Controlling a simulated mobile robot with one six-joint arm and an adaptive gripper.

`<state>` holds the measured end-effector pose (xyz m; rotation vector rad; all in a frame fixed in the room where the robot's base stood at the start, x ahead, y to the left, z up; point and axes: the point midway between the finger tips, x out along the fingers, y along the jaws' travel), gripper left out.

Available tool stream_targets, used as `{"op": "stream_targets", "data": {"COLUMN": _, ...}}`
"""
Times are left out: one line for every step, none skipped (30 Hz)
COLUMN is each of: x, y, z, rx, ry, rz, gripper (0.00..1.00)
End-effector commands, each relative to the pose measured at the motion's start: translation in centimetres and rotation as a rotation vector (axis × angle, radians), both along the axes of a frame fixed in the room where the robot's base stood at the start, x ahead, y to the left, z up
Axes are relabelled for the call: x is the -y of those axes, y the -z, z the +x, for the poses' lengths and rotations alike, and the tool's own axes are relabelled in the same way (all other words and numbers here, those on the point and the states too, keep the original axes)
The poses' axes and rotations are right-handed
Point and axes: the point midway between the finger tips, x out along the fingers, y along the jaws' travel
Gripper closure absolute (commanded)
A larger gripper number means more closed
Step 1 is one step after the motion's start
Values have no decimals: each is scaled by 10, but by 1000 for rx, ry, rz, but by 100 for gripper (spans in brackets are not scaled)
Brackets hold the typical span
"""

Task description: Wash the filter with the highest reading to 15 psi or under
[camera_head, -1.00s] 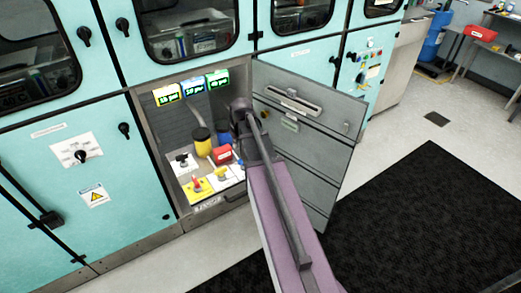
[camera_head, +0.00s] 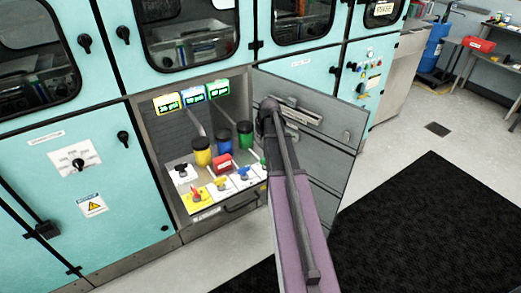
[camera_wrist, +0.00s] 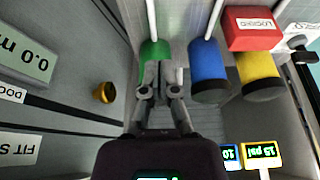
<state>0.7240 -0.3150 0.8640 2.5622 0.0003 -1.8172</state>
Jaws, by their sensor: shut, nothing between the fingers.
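Inside the open cabinet bay stand a yellow filter (camera_head: 202,152), a blue filter (camera_head: 224,143) and a green filter (camera_head: 245,132). Above them hang a yellow-framed display (camera_head: 167,103), a blue-framed display (camera_head: 193,95) and a green-framed display (camera_head: 218,89). The yellow and blue psi readings are small; the green one is unclear. Several valves sit below, including a red-and-yellow handle (camera_head: 197,194) and a blue handle (camera_head: 221,184). My gripper (camera_wrist: 160,93) is shut and empty, in front of the green filter (camera_wrist: 153,50) in the wrist view; contact is unclear. My arm hides it in the head view.
The open grey door (camera_head: 330,125) stands to the right of the bay, close to my arm. A red block (camera_head: 223,163) sits among the valves and filters. A drawer handle (camera_head: 242,206) is below. Black mat (camera_head: 430,230) covers the floor at right.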

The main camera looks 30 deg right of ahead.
Motion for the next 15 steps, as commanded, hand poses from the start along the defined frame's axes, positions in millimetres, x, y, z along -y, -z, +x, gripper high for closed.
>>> {"op": "stream_targets", "data": {"x": 0, "y": 2, "z": 1, "rx": 0, "ry": 0, "rz": 0, "gripper": 100}}
{"op": "stream_targets", "data": {"x": 0, "y": 3, "z": 1, "rx": 0, "ry": 0, "rz": 0, "gripper": 100}}
{"op": "stream_targets", "data": {"x": 0, "y": 4, "z": 1, "rx": 0, "ry": 0, "rz": 0, "gripper": 100}}
{"op": "stream_targets", "data": {"x": 0, "y": 6, "z": 2, "rx": 0, "ry": 0, "rz": 0, "gripper": 100}}
{"op": "stream_targets", "data": {"x": 0, "y": 7, "z": 2, "rx": 0, "ry": 0, "rz": 0, "gripper": 100}}
{"op": "stream_targets", "data": {"x": 0, "y": 9, "z": 3, "rx": 0, "ry": 0, "rz": 0, "gripper": 100}}
{"op": "stream_targets", "data": {"x": 0, "y": 11, "z": 3, "rx": 0, "ry": 0, "rz": 0, "gripper": 100}}
{"op": "stream_targets", "data": {"x": 0, "y": 13, "z": 4, "rx": 0, "ry": 0, "rz": 0, "gripper": 100}}
{"op": "stream_targets", "data": {"x": 0, "y": 16, "z": 5, "rx": 0, "ry": 0, "rz": 0, "gripper": 100}}
{"op": "stream_targets", "data": {"x": 0, "y": 18, "z": 6, "rx": 0, "ry": 0, "rz": 0, "gripper": 100}}
{"op": "stream_targets", "data": {"x": 0, "y": 20, "z": 6, "rx": 0, "ry": 0, "rz": 0, "gripper": 100}}
{"op": "stream_targets", "data": {"x": 0, "y": 23, "z": 7, "rx": 0, "ry": 0, "rz": 0, "gripper": 100}}
{"op": "stream_targets", "data": {"x": 0, "y": 25, "z": 8, "rx": 0, "ry": 0, "rz": 0, "gripper": 100}}
{"op": "stream_targets", "data": {"x": 0, "y": 28, "z": 9, "rx": 0, "ry": 0, "rz": 0, "gripper": 100}}
{"op": "stream_targets", "data": {"x": 0, "y": 31, "z": 10, "rx": 0, "ry": 0, "rz": 0, "gripper": 100}}
